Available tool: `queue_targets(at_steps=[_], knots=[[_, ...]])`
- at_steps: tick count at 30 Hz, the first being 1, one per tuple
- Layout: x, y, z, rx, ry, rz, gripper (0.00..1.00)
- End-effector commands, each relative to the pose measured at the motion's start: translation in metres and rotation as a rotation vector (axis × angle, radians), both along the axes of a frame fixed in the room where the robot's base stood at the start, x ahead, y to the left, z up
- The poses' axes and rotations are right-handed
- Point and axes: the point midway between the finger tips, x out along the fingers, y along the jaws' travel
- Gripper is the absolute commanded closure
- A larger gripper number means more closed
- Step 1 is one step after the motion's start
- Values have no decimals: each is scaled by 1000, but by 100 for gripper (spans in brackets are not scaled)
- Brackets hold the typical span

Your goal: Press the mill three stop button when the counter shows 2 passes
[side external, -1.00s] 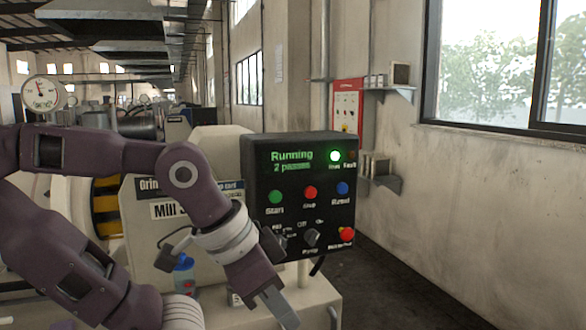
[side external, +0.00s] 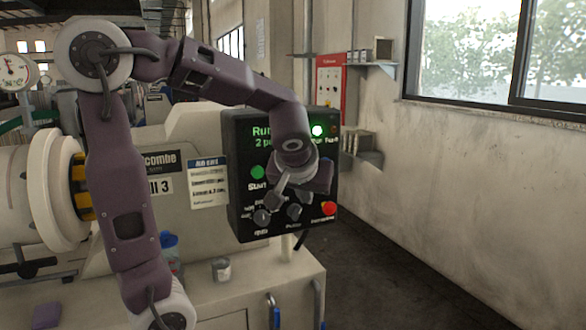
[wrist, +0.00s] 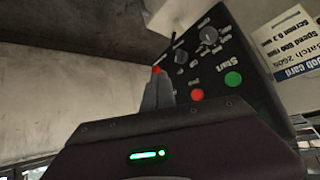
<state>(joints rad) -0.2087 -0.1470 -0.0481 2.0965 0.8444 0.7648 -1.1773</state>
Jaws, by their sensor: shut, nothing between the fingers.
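The black control box (side external: 240,215) of the mill is on the right of the machine in the side view. Its display (side external: 262,138) is partly hidden by my arm; "Run" and "2 p" can be read. The lamp (side external: 317,130) is lit green. My gripper is in front of the box, hiding the stop button in the side view. In the wrist view the red stop button (wrist: 197,95) shows uncovered between the green start button (wrist: 233,79) and my gripper (wrist: 158,78), which is shut and empty. The fingertips are to the left of the stop button.
A red emergency button (side external: 328,208) is at the box's lower right; knobs (side external: 262,217) sit lower on the box. A blue-capped bottle (side external: 170,255) and a tin (side external: 221,269) stand on the machine's ledge. A job card (side external: 208,183) hangs left of the box.

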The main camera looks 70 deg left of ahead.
Motion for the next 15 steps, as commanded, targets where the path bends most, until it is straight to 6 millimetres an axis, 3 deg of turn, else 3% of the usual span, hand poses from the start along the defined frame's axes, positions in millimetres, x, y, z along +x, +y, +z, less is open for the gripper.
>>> queue_targets(at_steps=[3, 6, 15], knots=[[29, 32, 1, 32, -80, 88, 100], [44, 49, 2, 48, -135, 132, 100], [54, 59, 3, 56, -175, 158, 100]])
